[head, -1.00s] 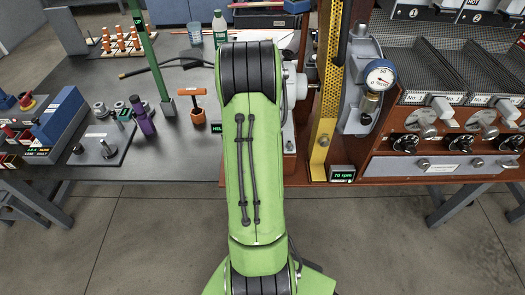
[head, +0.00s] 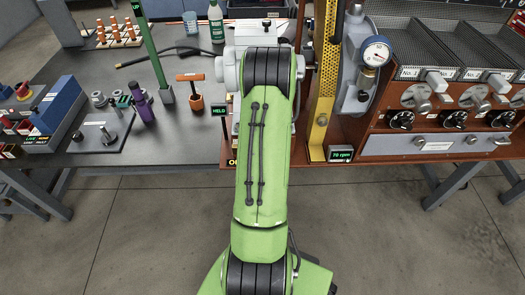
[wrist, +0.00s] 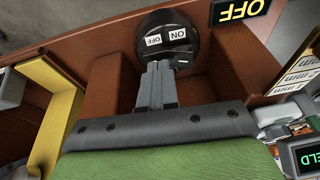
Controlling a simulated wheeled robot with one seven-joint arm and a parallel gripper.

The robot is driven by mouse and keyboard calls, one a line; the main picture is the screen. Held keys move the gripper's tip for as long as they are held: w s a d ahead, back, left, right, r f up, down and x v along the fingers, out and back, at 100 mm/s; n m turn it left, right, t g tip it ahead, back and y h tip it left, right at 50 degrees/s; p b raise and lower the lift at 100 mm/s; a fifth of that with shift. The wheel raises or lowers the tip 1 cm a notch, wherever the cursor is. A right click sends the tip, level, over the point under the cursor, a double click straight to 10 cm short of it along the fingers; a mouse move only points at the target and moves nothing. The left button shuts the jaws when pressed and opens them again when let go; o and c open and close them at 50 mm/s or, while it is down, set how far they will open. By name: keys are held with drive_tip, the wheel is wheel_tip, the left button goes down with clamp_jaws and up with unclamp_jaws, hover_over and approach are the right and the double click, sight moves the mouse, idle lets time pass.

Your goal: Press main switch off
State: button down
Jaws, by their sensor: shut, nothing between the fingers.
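The main switch (wrist: 185,58) is a black rounded housing in the wrist view, at the top middle, inside a brown box-like recess. It carries white ON and OFF labels, seen upside down. My gripper (wrist: 158,68) has its grey fingers together, with tips at the lower edge of the switch; whether they touch it I cannot tell. A display (wrist: 240,8) reading OFF, upside down, is right of the switch. In the head view only the edge of this display (head: 231,162) shows, and my green arm hides the switch and gripper.
A yellow perforated upright (head: 320,110) and a pressure gauge (head: 376,52) stand right of my arm. Roaster trays and knobs (head: 453,118) are further right. An orange-handled tool (head: 195,102) and a HELD display (head: 220,109) are left. A yellow part (wrist: 60,105) is left in the wrist view.

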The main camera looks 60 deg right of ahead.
drive_tip(key=shift+a+r, duration=0.2)
drive_tip(key=shift+a, duration=0.15)
drive_tip(key=shift+w+d+f, duration=0.15)
drive_tip(key=shift+d+f, duration=0.1)
drive_tip(key=shift+d, duration=0.3)
drive_tip(key=shift+w+a+r, duration=0.15)
drive_tip(key=shift+w+a, duration=0.25)
drive_tip(key=shift+w, duration=0.3)
